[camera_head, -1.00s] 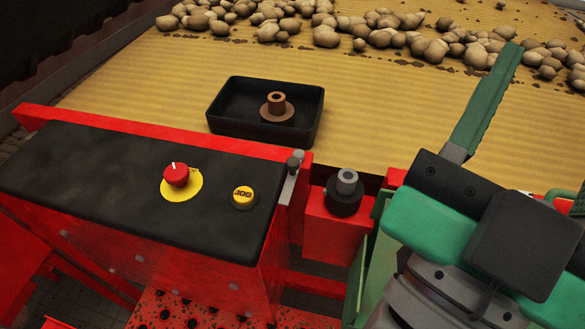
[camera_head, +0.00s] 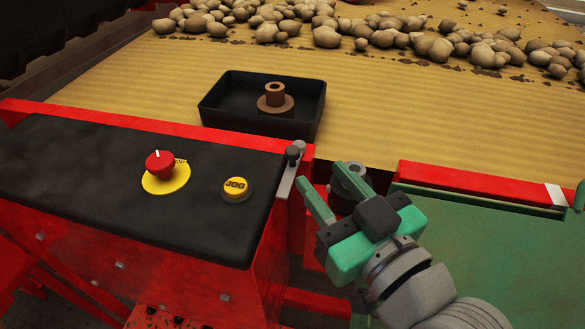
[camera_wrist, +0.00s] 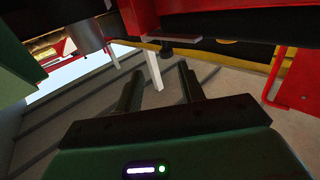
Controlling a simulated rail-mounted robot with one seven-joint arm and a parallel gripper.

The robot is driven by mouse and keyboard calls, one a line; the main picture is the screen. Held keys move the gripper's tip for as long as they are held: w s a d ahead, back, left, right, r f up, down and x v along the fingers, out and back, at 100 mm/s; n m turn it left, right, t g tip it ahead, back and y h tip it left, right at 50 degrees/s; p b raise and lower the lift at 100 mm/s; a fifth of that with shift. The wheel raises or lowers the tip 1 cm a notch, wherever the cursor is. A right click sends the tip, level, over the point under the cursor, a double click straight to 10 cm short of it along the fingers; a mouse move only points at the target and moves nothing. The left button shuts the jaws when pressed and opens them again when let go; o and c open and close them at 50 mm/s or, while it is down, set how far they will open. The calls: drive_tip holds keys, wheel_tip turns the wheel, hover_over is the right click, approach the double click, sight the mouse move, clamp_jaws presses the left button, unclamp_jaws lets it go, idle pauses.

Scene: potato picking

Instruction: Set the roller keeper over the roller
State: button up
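The roller (camera_head: 352,176) is a grey hub on a dark round base, held at the red bracket beside the belt; my gripper partly hides it. The likely roller keeper is a slim metal strip (camera_head: 287,182) with a dark knob (camera_head: 293,153), at the red panel's right end, left of the roller. My gripper (camera_head: 321,174) is open, with green fingers apart and nothing visibly between them. One finger is near the strip, the other in front of the roller. In the wrist view my gripper (camera_wrist: 160,69) also shows spread dark fingers; a pale bar (camera_wrist: 152,68) lies beyond their gap.
A black tray (camera_head: 225,118) holding a brown flanged roller (camera_head: 275,100) sits on the yellow belt (camera_head: 430,110). Potatoes (camera_head: 400,42) lie farther back. The control panel (camera_head: 90,175) has a red stop knob (camera_head: 159,163) and a yellow JOG button (camera_head: 236,187).

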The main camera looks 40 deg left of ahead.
sight(296, 159)
drive_tip(key=shift+g, duration=0.5)
drive_tip(key=x, duration=0.2)
drive_tip(key=p+x, duration=0.1)
drive_tip(key=x, duration=0.2)
drive_tip(key=p+x, duration=0.1)
drive_tip(key=x, duration=0.1)
drive_tip(key=shift+s+a+f, duration=0.1)
drive_tip(key=shift+s+a, duration=0.05)
drive_tip(key=shift+a, duration=0.35)
drive_tip(key=shift+c, duration=0.2)
